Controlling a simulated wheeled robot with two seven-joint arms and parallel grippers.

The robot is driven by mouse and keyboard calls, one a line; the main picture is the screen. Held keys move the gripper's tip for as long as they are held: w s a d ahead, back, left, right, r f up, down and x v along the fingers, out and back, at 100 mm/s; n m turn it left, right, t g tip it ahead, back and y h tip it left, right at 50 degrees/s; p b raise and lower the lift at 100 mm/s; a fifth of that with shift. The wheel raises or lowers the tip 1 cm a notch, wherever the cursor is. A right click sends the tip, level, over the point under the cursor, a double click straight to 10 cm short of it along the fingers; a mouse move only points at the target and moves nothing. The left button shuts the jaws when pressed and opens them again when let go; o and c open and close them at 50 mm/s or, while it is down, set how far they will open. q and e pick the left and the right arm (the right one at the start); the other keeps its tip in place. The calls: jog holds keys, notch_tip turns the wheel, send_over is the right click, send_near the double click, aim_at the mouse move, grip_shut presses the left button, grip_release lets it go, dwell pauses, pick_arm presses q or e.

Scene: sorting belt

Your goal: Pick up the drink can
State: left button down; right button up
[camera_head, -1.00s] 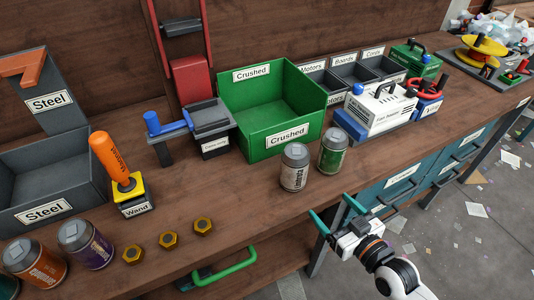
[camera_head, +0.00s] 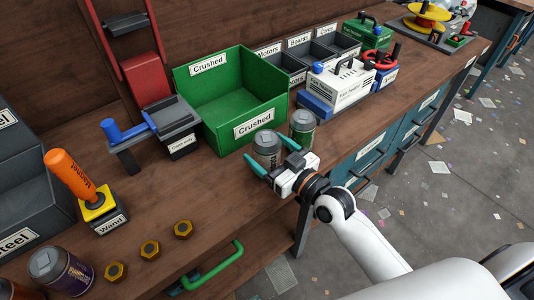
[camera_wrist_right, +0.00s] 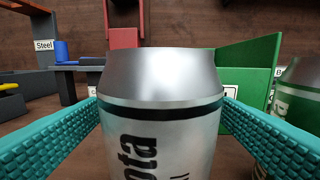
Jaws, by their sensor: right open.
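A silver drink can (camera_head: 266,146) with dark lettering stands upright on the bench in front of the green Crushed bin. It fills the middle of the right wrist view (camera_wrist_right: 162,110). A green can (camera_head: 302,126) stands just to its right. My right gripper (camera_head: 272,162) is open at the silver can. In the wrist view its teal fingers lie on either side of the can, with the can between them and no clear grip. A purple can (camera_head: 60,272) stands at the lower left, with part of an orange can (camera_head: 15,290) beside it. My left gripper is out of view.
The green Crushed bin (camera_head: 190,92) is right behind the cans. A can crusher (camera_head: 165,128) with a blue handle stands left of it. A white machine (camera_head: 342,85) is at the right.

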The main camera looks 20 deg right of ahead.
jog(key=x, duration=0.2)
jog(key=shift+w+a+f, duration=0.1)
jog(key=shift+w+a, duration=0.05)
jog(key=shift+w, duration=0.15)
jog(key=c, duration=1)
